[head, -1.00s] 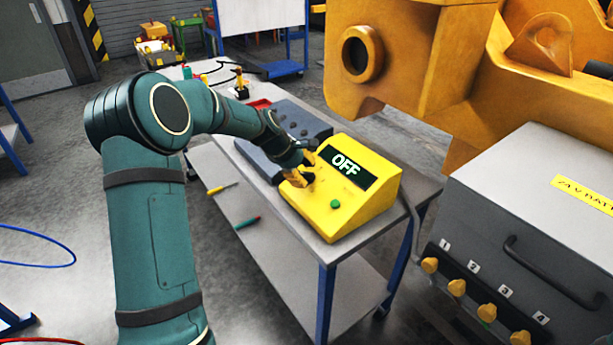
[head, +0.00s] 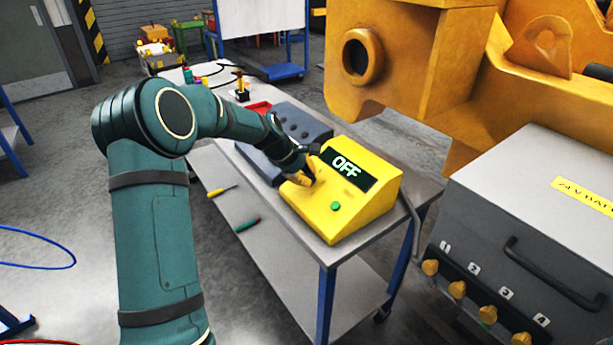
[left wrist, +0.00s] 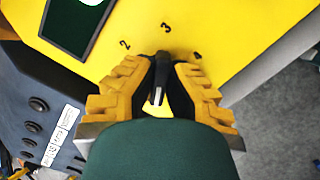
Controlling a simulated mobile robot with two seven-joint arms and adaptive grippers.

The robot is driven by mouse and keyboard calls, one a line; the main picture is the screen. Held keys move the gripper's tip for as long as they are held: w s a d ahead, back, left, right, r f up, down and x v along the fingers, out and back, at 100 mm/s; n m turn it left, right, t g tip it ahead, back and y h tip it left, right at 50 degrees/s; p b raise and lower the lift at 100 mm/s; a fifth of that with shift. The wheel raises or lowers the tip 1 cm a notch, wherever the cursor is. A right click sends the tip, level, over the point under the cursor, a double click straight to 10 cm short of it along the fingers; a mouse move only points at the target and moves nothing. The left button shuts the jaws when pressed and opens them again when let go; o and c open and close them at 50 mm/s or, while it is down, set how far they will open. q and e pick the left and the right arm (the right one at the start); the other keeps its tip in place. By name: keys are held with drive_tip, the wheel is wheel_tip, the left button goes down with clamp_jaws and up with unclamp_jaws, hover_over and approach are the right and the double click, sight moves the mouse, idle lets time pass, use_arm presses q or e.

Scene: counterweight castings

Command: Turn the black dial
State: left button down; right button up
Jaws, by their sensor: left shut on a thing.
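The yellow control box (head: 350,215) stands on the grey table, with a display (head: 347,167) reading OFF and a green button (head: 335,206). My left gripper (head: 308,176) is at the box's left front part, its yellow fingers covering the dial in the head view. In the left wrist view the black dial (left wrist: 160,62) sits between the yellow finger pads of my left gripper (left wrist: 160,78), which are shut on it. The marks 2 and 3 show on the yellow face beyond the dial. My right gripper is not in view.
A dark grey box with round knobs (head: 290,125) stands beside the yellow box. Screwdrivers (head: 247,224) lie on the lower shelf. A grey cabinet (head: 520,200) with yellow knobs and a large orange machine (head: 420,60) are at the right.

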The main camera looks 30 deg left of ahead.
use_arm(q)
drive_tip(key=shift+d+f+m, duration=0.1)
drive_tip(key=shift+f+m, duration=0.1)
drive_tip(key=shift+m, duration=0.1)
drive_tip(key=m, duration=0.5)
drive_tip(key=shift+s+f+g, duration=0.15)
drive_tip(key=shift+g, duration=0.25)
drive_tip(key=m, duration=0.6)
drive_tip(key=shift+s+f+g+b, duration=0.1)
drive_tip(key=shift+s+g+b, duration=0.05)
drive_tip(key=shift+g+b, duration=0.25)
drive_tip(key=c, duration=1.1)
unclamp_jaws()
drive_tip(key=shift+o, duration=0.6)
drive_tip(key=shift+w, duration=0.2)
drive_tip(key=v, duration=1.2)
drive_tip(key=shift+d, duration=0.2)
drive_tip(key=shift+s, duration=0.1)
